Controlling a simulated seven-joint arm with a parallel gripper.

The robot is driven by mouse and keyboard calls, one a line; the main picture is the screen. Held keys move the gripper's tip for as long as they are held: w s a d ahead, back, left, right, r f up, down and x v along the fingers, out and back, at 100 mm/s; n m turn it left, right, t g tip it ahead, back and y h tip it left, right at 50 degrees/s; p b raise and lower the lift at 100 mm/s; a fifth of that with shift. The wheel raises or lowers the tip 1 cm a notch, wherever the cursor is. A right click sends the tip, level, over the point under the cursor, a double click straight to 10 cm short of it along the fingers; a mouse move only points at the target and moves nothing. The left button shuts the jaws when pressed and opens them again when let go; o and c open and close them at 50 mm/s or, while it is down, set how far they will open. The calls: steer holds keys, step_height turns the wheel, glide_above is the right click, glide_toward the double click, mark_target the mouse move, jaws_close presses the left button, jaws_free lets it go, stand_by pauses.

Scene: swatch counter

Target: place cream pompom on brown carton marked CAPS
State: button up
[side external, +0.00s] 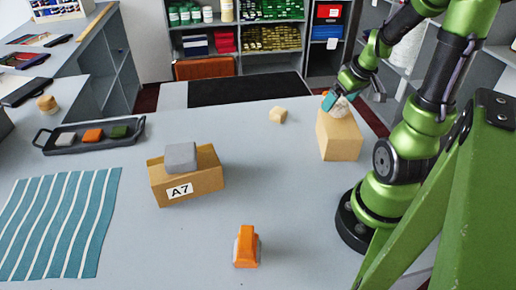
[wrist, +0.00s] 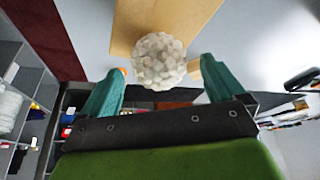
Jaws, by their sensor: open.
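The cream pompom (side external: 341,107) appears to sit on top of a plain brown carton (side external: 341,140) at the right of the counter. No CAPS mark shows on the faces I can see. In the wrist view the pompom (wrist: 158,61) is between the fingertips, with the carton's tan top (wrist: 190,18) behind it. My gripper (side external: 345,97) is open around the pompom, and the wrist view shows a finger on each side with gaps (wrist: 160,72). Whether the pompom touches the carton's top is partly hidden by my fingers in the side view.
A second carton marked A7 (side external: 205,184) carries a grey block (side external: 181,157). A small tan block (side external: 278,115) lies left of the plain carton. An orange object (side external: 246,247) stands near the front. A black tray (side external: 60,149) and striped cloth (side external: 60,225) are at left.

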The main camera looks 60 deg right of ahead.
steer(key=v, duration=1)
steer(key=w+a+r+t+y, duration=0.1)
steer(key=w+a+y, duration=0.1)
steer(key=a, duration=1)
steer(key=w+a+r+t+y, duration=0.1)
steer(key=w+a, duration=0.4)
steer(key=a, duration=0.8)
steer(key=shift+a+r+t+y, duration=0.3)
steer(key=shift+r+t+y, duration=0.1)
steer(key=shift+r+t, duration=0.15)
